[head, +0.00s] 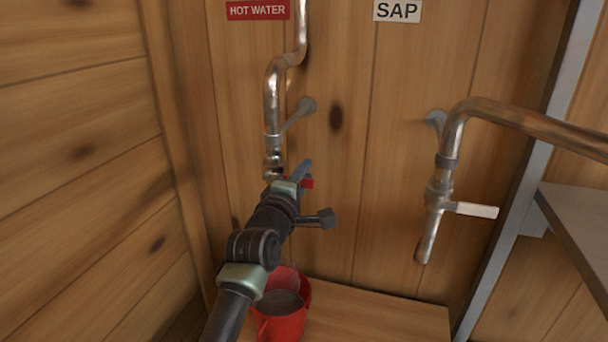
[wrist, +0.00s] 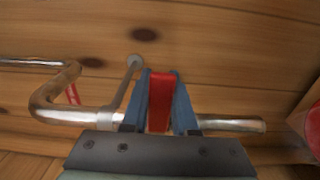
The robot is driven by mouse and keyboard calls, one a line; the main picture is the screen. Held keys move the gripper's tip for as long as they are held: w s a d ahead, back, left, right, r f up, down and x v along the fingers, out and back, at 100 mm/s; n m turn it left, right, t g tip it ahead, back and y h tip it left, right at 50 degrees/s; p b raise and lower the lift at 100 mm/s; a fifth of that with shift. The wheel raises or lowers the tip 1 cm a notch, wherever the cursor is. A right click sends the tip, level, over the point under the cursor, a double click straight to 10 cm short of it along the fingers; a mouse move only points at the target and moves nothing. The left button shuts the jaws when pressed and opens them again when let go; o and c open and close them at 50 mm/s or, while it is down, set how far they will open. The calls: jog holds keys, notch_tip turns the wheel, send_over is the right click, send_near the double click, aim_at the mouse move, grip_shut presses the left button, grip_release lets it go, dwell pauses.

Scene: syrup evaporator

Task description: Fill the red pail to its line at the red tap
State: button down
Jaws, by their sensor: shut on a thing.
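The red pail (head: 283,328) stands upright on a wooden ledge below the tap marked HOT WATER, partly hidden by my arm. Its inside shows a greyish surface that looks like liquid; I cannot make out a fill line. Part of the pail shows at the right edge of the wrist view (wrist: 313,130). The tap with the red lever (head: 309,183) is at the end of the left metal pipe (head: 272,105). My gripper (head: 303,172) is shut on the red lever, which sits between its blue fingers in the wrist view (wrist: 160,100). Any stream from the spout is unclear.
A second tap with a white lever (head: 474,210) hangs at the right under the SAP sign (head: 397,10). The ledge (head: 385,318) is bare right of the pail. A grey shelf (head: 580,225) and metal post stand at the far right. Plank walls close the left and back.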

jog(key=c, duration=0.7)
grip_release()
jog(key=shift+f, duration=0.1)
jog(key=p+v, duration=0.2)
jog(key=v, duration=1.1)
